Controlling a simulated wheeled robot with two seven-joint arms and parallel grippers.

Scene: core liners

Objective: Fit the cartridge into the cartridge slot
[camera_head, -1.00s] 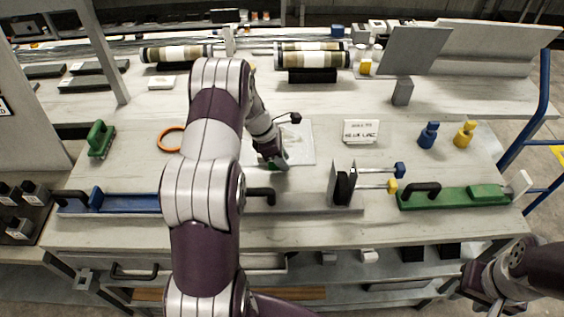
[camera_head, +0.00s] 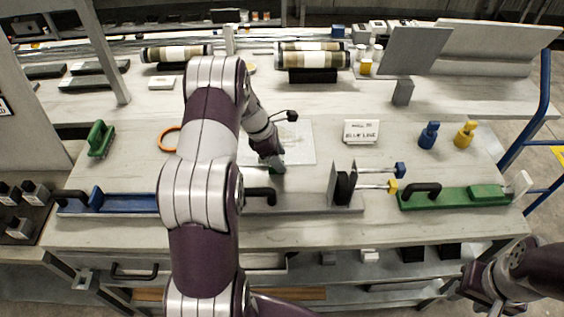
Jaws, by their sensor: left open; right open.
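My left gripper (camera_head: 275,168) is low over the workbench, at the front edge of a pale flat sheet (camera_head: 303,152). I cannot tell which thing is the cartridge or the slot. A blue fixture (camera_head: 130,203) with a black handle lies at the front left, partly behind my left arm. My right gripper (camera_head: 482,293) is at the lower right, away from the bench top.
A grey clamp bracket (camera_head: 335,185) with blue- and yellow-tipped rods stands mid-front. A label card (camera_head: 361,132), a blue peg (camera_head: 428,136) and a yellow peg (camera_head: 465,135) are on the right. A green-handled tool (camera_head: 101,139) and an orange ring (camera_head: 170,139) are left. Striped rolls lie behind.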

